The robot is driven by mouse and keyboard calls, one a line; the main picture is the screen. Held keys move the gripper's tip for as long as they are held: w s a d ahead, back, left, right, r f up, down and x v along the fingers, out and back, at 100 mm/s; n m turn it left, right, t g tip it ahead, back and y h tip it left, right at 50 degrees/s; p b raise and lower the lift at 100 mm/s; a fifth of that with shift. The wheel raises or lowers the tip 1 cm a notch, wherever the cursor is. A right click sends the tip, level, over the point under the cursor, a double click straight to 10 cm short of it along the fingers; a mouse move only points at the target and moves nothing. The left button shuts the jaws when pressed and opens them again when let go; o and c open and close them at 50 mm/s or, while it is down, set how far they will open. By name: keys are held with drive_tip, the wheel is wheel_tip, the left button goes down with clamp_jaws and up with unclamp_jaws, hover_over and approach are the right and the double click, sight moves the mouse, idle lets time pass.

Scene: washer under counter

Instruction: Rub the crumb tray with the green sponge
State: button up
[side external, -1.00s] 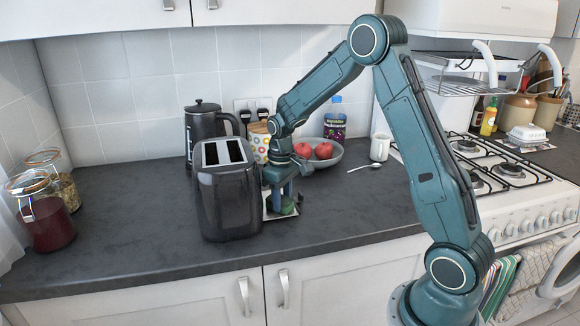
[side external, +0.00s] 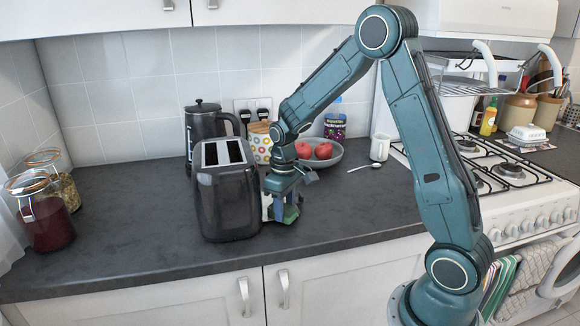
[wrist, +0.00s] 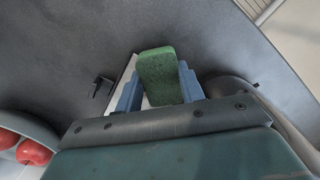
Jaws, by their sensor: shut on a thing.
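My gripper (side external: 281,212) points down beside the toaster (side external: 226,190), low over the counter. In the wrist view my gripper (wrist: 159,88) is shut on the green sponge (wrist: 158,73), with a blue finger on each side of it. The crumb tray (wrist: 126,73) is a pale flat piece under the sponge, with a dark handle-like piece (wrist: 101,87) at its left. Most of the tray is hidden by the sponge and gripper. I cannot tell whether the sponge touches the tray.
The toaster stands close to the left of my gripper. Behind are a black kettle (side external: 205,125), a patterned mug (side external: 260,148) and a bowl (side external: 340,157) with red apples. A spoon (side external: 364,167) lies to the right. The counter (side external: 350,210) is clear at front right.

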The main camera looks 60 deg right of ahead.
drive_tip(key=shift+s+a, duration=0.8)
drive_tip(key=shift+a, duration=0.05)
drive_tip(key=shift+f, duration=0.15)
drive_tip(key=shift+w+d, duration=0.1)
drive_tip(key=shift+w, duration=0.05)
drive_tip(key=shift+w+d, duration=1.2)
drive_tip(key=shift+d, duration=0.2)
drive_tip(key=shift+w+d, duration=0.1)
drive_tip(key=shift+w, duration=0.05)
drive_tip(key=shift+w+d, duration=0.15)
drive_tip(key=shift+d, duration=0.05)
drive_tip(key=shift+w+d, duration=1)
drive_tip(key=shift+d, duration=0.15)
drive_tip(key=shift+d, duration=0.1)
